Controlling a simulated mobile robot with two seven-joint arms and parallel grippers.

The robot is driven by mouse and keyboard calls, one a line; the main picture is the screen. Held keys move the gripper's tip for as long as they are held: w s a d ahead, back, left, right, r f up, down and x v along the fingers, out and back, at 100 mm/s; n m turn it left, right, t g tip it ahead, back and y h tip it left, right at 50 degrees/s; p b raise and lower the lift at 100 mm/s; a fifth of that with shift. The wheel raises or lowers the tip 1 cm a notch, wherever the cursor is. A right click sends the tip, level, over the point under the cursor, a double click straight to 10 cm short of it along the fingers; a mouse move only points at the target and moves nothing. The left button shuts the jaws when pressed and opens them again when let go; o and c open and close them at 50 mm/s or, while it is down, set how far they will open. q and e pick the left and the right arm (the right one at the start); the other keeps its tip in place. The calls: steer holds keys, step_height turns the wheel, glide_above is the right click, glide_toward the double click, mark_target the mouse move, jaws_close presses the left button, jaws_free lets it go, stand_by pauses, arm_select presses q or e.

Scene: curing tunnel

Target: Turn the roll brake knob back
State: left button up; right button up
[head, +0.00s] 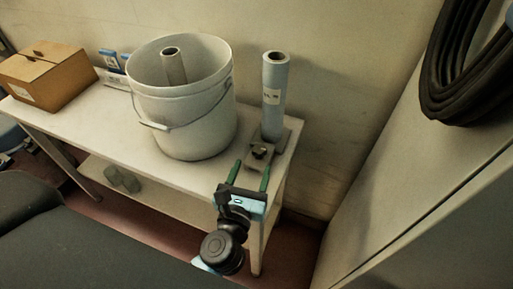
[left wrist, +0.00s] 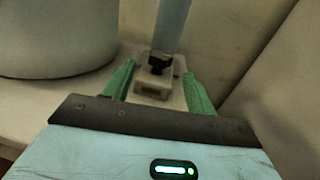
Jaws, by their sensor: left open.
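The roll brake knob (head: 260,152) is small and black. It sits on a grey block (head: 256,163) at the foot of an upright pale roll (head: 273,105), near the table's right end. The knob also shows in the left wrist view (left wrist: 158,63), beyond and between my fingertips. My left gripper (head: 252,171) is open, with green fingers on the near side of the block. In the left wrist view the gripper (left wrist: 160,80) has nothing between its fingers that it grips. The knob's exact turn angle is too small to tell. My right gripper is not in view.
A large white bucket (head: 186,120) with a tube inside stands left of the roll on the white table (head: 90,130). A cardboard box (head: 48,78) is at the far left. A pale cabinet (head: 420,170) with a black hose coil (head: 470,60) is at the right.

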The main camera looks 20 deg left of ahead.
mark_target(259, 148)
arm_select(q)
steer(key=w, duration=0.6)
steer(key=shift+w+a+r+p, duration=0.1)
steer(key=shift+a+p, duration=0.1)
steer(key=shift+p, duration=0.15)
steer(key=shift+w, duration=0.8)
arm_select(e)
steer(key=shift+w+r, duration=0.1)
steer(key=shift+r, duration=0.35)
arm_select(q)
steer(key=c, duration=1)
steer(key=shift+a+r+m+h+p, duration=0.1)
steer(key=shift+r+m+h+p, duration=0.05)
steer(key=shift+m+h+p, duration=0.65)
steer(key=shift+h, duration=0.5)
steer(key=shift+f, duration=0.25)
steer(key=o, duration=1)
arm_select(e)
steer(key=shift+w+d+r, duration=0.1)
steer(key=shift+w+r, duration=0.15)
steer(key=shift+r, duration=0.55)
